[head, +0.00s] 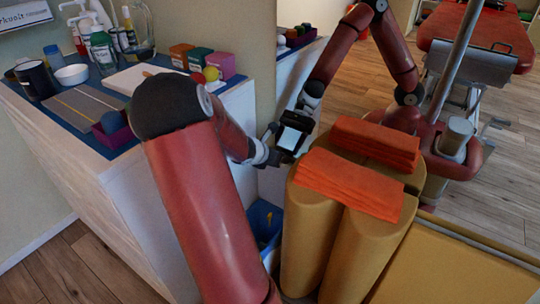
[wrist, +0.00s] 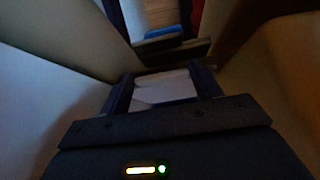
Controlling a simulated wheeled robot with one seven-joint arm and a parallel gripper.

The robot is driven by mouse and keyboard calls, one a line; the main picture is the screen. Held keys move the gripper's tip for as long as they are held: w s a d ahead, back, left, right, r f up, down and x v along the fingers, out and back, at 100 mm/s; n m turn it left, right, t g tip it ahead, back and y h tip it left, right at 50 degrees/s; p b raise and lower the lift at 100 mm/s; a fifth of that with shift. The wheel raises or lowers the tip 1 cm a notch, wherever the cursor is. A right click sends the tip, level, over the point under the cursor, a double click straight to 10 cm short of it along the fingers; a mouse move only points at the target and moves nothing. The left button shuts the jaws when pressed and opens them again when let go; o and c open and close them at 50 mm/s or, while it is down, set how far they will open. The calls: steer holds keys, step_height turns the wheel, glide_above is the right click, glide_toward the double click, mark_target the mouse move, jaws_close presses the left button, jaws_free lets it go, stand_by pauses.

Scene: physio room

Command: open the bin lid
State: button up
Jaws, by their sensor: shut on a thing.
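My gripper (head: 276,152) is low between the white cabinet and the yellow bolsters, partly hidden behind my own arm. In the wrist view its two dark fingers (wrist: 165,88) are shut on a pale flat thing (wrist: 166,86). I cannot tell if this is part of the bin lid. A blue bin (head: 264,222) stands on the floor below my gripper, between cabinet and bolsters. Its inside looks dark and its lid is hard to make out. A small blue shape with a dark edge (wrist: 162,36) shows beyond the fingers; I cannot tell if it is the bin.
The white cabinet (head: 125,200) carries bottles, a black cup (head: 35,80) and small coloured boxes. Yellow bolsters (head: 312,235) stand close on the right with folded orange towels (head: 350,184). A large mirror (head: 470,130) behind reflects my arm, bolsters and a red couch.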

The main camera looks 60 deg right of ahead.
steer(key=shift+d+r, duration=0.2)
steer(key=o, duration=1.1)
steer(key=shift+c, duration=0.2)
steer(key=o, duration=0.3)
steer(key=shift+f, duration=0.1)
steer(key=shift+a, duration=0.1)
steer(key=p+v, duration=0.1)
steer(key=v, duration=0.6)
steer(key=shift+a+r, duration=0.2)
steer(key=shift+a, duration=0.05)
